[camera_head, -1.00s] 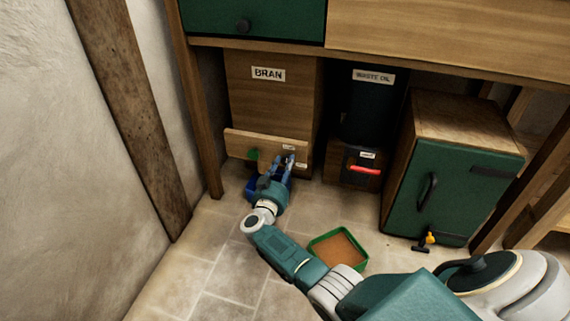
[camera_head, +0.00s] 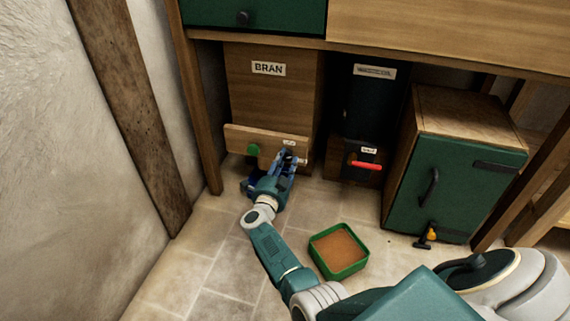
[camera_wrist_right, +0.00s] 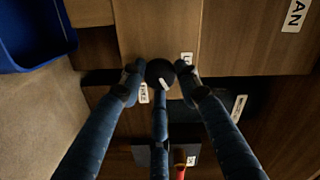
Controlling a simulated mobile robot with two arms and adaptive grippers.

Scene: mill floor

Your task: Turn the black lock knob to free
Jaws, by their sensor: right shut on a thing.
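The black lock knob (camera_wrist_right: 160,73) is a round knob with a white pointer mark, seen in the right wrist view. It sits between two small white labels, one starting with L (camera_wrist_right: 186,58) and one that seems to read FREE (camera_wrist_right: 143,92). The white mark points down and slightly right in that view. My right gripper (camera_wrist_right: 160,78) is shut on the knob, with fingertips on both sides of it. In the head view my right gripper (camera_head: 286,158) reaches the low front of the BRAN bin (camera_head: 275,100), and the knob is hidden behind the fingers. My left gripper is not in view.
A green tray (camera_head: 338,270) stands on the floor. A red handle (camera_head: 365,165) and a green cabinet (camera_head: 455,185) are to the right.

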